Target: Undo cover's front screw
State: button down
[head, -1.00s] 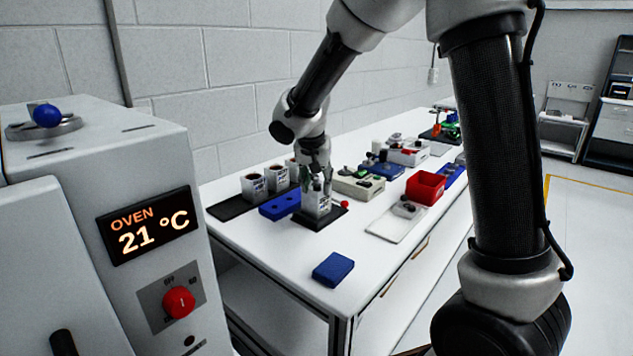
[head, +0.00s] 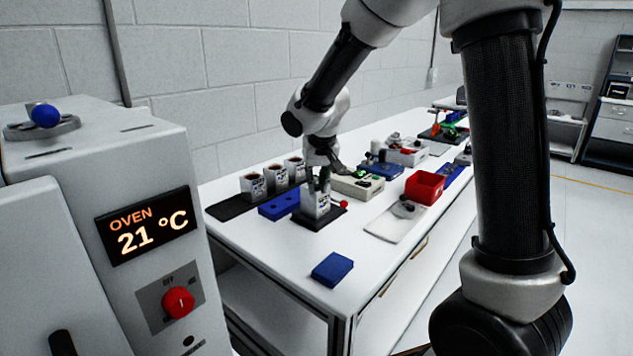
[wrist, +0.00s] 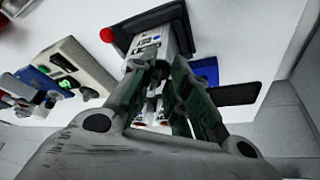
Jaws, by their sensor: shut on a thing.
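A pale box-shaped unit (head: 315,204) stands upright in a dark holder (head: 328,218) with a red ball knob (head: 341,204) at its right. My gripper (head: 318,188) points down onto the top of this unit. In the wrist view the unit (wrist: 152,40) shows beyond the fingers, with small marks on its face. My fingers (wrist: 168,88) are closed in at the unit's top. What they grip, seemingly the cover's front screw, is hidden between them, and I cannot see whether it turns or has lifted.
A beige box with green parts (head: 357,185), a red bin (head: 424,187) and a pale tray (head: 392,227) are at right. A blue box (head: 332,269) lies in front.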

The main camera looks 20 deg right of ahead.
jog(key=c, duration=1.3)
grip_release()
jog(key=v, duration=1.2)
